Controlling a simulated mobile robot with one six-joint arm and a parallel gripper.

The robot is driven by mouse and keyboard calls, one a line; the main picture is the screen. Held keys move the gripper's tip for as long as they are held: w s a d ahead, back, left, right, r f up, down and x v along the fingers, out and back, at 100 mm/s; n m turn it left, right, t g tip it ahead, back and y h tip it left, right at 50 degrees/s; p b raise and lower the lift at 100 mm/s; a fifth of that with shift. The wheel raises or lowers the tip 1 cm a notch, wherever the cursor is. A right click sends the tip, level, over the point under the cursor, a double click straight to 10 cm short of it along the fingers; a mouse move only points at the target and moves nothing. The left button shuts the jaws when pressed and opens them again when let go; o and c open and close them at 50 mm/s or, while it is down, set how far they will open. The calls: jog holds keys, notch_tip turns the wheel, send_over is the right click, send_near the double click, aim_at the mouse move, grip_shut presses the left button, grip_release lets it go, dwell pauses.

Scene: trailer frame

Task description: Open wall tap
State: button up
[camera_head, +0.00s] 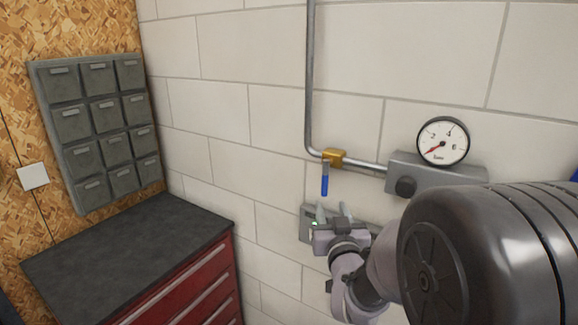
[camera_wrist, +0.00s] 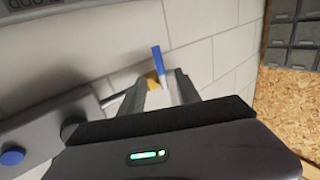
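The wall tap is a brass valve body (camera_head: 333,157) on a metal pipe, with a blue lever (camera_head: 325,184) hanging straight down from it. In the wrist view the blue lever (camera_wrist: 158,60) shows just beyond my fingertips, and the brass body (camera_wrist: 152,77) is partly hidden by a finger. My gripper (camera_head: 332,208) is just below the lever's lower end, fingers pointing up. In the wrist view my gripper (camera_wrist: 164,80) has a clear gap between its fingers, with nothing held. The lever appears apart from the fingers.
The pipe (camera_head: 310,75) runs down the block wall, then right to a grey box (camera_head: 448,175) with a gauge (camera_head: 442,141) and dark knob (camera_head: 405,187). A grey wall plate (camera_head: 306,226) is behind my gripper. A red cabinet (camera_head: 190,287) and grey bins (camera_head: 98,130) stand left.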

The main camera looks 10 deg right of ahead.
aim_at(323, 179)
jog(key=p+x, duration=0.2)
jog(key=x, duration=1.4)
jog(key=shift+p, duration=0.3)
grip_shut()
dwell(0.4)
